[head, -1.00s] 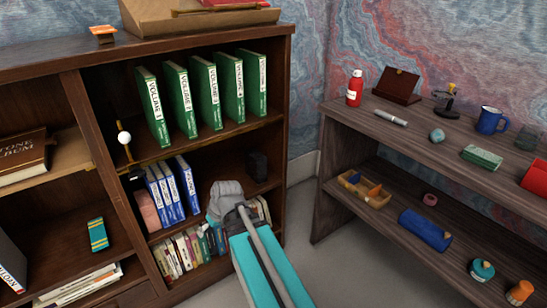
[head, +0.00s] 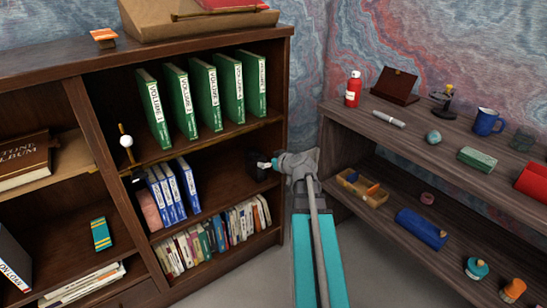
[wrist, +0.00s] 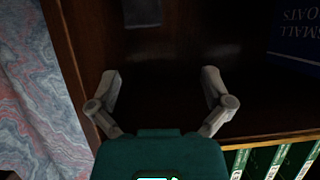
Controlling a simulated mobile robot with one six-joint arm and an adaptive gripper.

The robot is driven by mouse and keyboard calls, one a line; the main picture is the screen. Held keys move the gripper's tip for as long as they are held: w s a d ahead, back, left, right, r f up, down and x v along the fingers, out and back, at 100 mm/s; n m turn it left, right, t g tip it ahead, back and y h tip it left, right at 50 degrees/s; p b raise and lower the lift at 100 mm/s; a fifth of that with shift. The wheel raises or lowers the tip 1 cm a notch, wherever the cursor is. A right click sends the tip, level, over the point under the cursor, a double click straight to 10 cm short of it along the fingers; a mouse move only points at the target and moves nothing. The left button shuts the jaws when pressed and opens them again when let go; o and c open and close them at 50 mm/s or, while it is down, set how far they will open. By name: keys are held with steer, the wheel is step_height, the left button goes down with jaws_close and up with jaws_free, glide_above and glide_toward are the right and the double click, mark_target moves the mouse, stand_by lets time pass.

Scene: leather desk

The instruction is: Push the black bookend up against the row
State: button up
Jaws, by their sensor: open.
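The black bookend (head: 256,163) stands upright near the right end of the middle shelf (head: 224,185). The row of blue-and-white books (head: 172,190) stands at the left of that shelf, slightly leaning, with a clear gap between it and the bookend. My gripper (head: 270,164) is open at the shelf's right end, just right of the bookend in the head view; I cannot tell whether they touch. In the wrist view my open fingers (wrist: 161,78) have dark shelf between them, and a blue book (wrist: 296,38) shows at upper right. The bookend is hard to make out there.
Green volumes (head: 205,95) stand on the shelf above, and several small books (head: 212,238) fill the shelf below. The cabinet's right side panel (wrist: 72,50) is close to my gripper. A side table (head: 395,150) with small items stands to the right.

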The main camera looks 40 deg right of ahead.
mark_target(256, 154)
steer(key=shift+s+d+r, duration=0.1)
steer(key=shift+d+r, duration=0.1)
steer(key=shift+d, duration=0.25)
steer(key=shift+s+d+r, duration=0.1)
steer(key=shift+d+r, duration=0.05)
steer(key=shift+d, duration=0.25)
steer(key=shift+w, duration=0.1)
steer(key=b+x, duration=0.5)
steer(key=x, duration=0.8)
steer(key=shift+w+d, duration=0.2)
steer(key=shift+w, duration=0.15)
steer(key=c, duration=1.3)
steer(key=shift+o, duration=0.2)
steer(key=a, duration=1)
steer(key=shift+a, duration=0.4)
stand_by(2.5)
